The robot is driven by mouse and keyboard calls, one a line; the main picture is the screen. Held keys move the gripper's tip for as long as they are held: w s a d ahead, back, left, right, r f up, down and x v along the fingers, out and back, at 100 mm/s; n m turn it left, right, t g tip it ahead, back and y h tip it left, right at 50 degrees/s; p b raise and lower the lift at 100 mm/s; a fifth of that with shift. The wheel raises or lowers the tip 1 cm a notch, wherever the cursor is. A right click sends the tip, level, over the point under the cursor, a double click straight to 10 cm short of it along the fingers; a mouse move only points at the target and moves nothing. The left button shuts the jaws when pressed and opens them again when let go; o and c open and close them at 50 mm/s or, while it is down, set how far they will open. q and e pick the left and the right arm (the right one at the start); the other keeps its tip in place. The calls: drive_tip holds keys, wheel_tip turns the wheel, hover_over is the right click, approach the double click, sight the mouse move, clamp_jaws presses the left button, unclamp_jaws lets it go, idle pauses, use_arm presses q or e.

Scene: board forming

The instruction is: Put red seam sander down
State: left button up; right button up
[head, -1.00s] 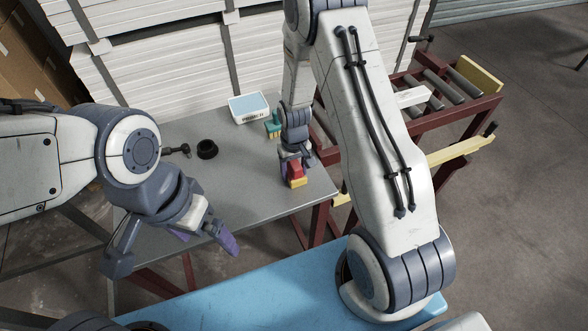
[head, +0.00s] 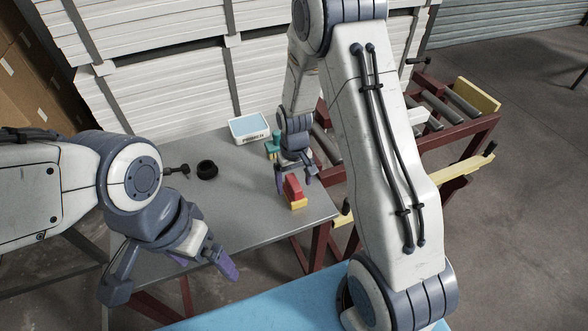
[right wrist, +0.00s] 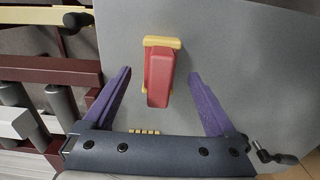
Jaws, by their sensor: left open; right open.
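The red seam sander (head: 292,187), a red block on a yellow base, stands on the grey table (head: 240,190) near its right front corner. In the right wrist view the sander (right wrist: 159,78) lies between and beyond the purple fingertips, with clear gaps on both sides. My right gripper (head: 294,178) is open and empty, just behind and above the sander. It also shows in the right wrist view (right wrist: 160,72). My left gripper (head: 222,262) is open and empty in front of the table's front edge.
A teal tool (head: 272,146) and a white-and-blue tub (head: 250,128) stand behind my right gripper. A black ring (head: 207,170) and a dark handled tool (head: 177,171) lie to the left. A roller conveyor (head: 450,120) is at the right. The table's middle is clear.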

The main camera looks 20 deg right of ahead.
sight(294, 183)
wheel_tip(294, 183, up, 8)
drive_tip(key=shift+f, duration=0.25)
drive_tip(key=shift+f, duration=4.55)
drive_tip(key=shift+f+p, duration=0.45)
drive_tip(key=shift+f, duration=1.05)
drive_tip(key=r, duration=0.2)
drive_tip(key=d+r+b, duration=0.1)
drive_tip(key=r, duration=0.1)
drive_tip(key=shift+w+d+r, duration=0.15)
drive_tip(key=shift+w+r, duration=0.05)
drive_tip(key=shift+r, duration=0.2)
drive_tip(key=shift+d+r, duration=0.2)
drive_tip(key=shift+d, duration=0.05)
